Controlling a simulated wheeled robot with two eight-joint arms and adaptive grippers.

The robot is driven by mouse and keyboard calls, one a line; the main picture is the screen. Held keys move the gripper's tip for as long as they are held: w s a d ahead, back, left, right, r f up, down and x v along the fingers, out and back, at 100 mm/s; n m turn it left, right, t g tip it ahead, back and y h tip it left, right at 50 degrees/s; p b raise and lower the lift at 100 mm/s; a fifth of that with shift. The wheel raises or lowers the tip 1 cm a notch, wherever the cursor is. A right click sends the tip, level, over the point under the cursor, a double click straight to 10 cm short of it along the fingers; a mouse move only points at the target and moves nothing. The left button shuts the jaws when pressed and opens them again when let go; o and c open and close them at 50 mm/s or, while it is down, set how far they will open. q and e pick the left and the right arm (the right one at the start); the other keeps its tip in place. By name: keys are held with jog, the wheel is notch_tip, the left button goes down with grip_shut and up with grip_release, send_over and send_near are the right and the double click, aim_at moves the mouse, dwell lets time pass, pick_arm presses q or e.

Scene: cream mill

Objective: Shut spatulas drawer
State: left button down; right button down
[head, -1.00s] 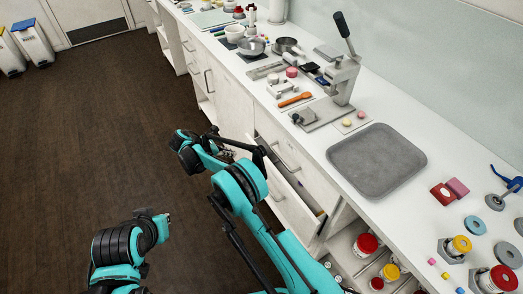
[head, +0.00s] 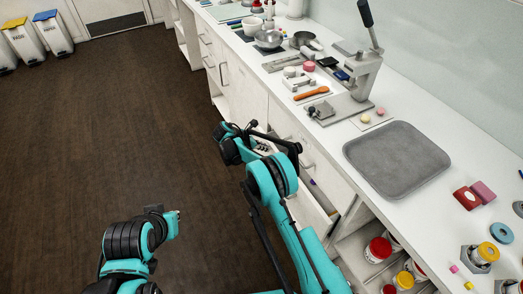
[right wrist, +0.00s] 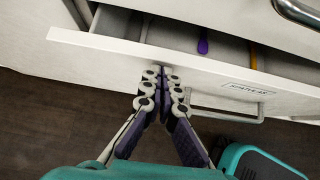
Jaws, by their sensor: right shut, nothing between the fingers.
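The spatulas drawer (right wrist: 100,50) stands partly open in the right wrist view, with a label (right wrist: 248,88) and a bar handle (right wrist: 240,117) on its white front. A purple utensil (right wrist: 203,42) and an orange-yellow one (right wrist: 253,55) lie inside. The drawer also shows in the head view (head: 312,212), partly behind my right arm. My right gripper (right wrist: 161,76) is shut and empty, its fingertips at the drawer front, left of the label; contact is hard to tell. My left gripper (head: 172,223) is at the lower left, over the floor, away from the drawer; its jaws are unclear.
The white counter (head: 330,140) runs above the drawers, with a grey tray (head: 397,160), a lever press (head: 365,70) and an orange spoon (head: 311,93). An open shelf with jars (head: 378,250) is right of the drawer. The dark floor (head: 110,130) at left is clear.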

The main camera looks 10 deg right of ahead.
aim_at(273, 145)
jog(key=shift+d, duration=0.1)
